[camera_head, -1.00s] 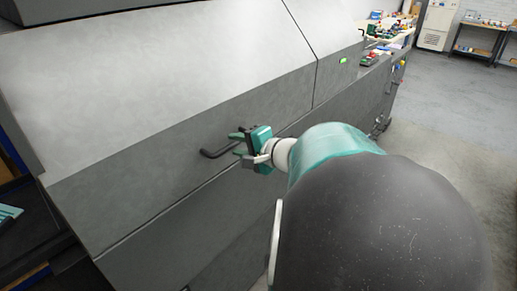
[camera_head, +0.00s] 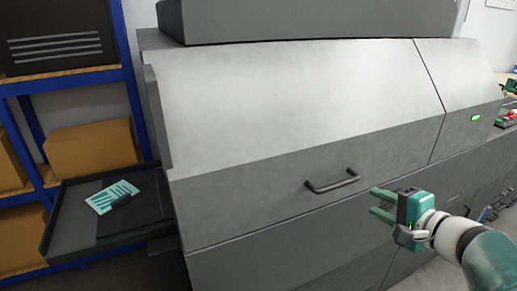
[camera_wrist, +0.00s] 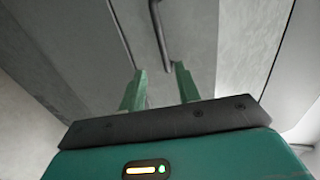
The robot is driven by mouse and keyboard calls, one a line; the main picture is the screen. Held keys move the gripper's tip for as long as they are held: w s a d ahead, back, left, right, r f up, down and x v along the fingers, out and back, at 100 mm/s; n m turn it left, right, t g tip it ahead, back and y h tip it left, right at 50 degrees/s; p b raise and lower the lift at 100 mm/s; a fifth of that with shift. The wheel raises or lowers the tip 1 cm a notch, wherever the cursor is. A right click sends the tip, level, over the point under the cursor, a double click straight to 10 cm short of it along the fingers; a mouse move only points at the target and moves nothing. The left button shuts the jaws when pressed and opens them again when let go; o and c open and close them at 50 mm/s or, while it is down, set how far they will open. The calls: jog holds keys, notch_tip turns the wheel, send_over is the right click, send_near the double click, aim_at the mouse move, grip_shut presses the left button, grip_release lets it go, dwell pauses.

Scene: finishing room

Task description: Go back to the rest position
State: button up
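My gripper (camera_head: 376,205) is at the lower right in the head view, in front of the large grey machine (camera_head: 290,110). Its two green fingers are spread apart with nothing between them. In the wrist view, the fingers (camera_wrist: 158,82) also stand apart and empty. The machine's dark bar handle (camera_head: 332,184) is to the left of my fingertips and apart from them. The handle also shows beyond the fingers in the wrist view (camera_wrist: 160,35). The machine's lid is down.
A dark tray (camera_head: 75,222) juts out at the machine's left, with a teal and white item (camera_head: 112,197) on it. Blue shelving (camera_head: 130,75) with cardboard boxes (camera_head: 92,148) stands behind. Small items (camera_head: 507,118) lie at the far right.

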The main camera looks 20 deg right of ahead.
jog(key=a+f+n+g, duration=0.2)
jog(key=a+n+g, duration=0.2)
jog(key=a+n, duration=0.5)
jog(key=a+f+n+g, duration=0.3)
jog(key=a+n+g, duration=0.2)
jog(key=a, duration=1.4)
jog(key=shift+f+n+h, duration=0.15)
jog(key=shift+n+h, duration=0.15)
jog(key=shift+n, duration=1.6)
jog(key=shift+d, duration=0.25)
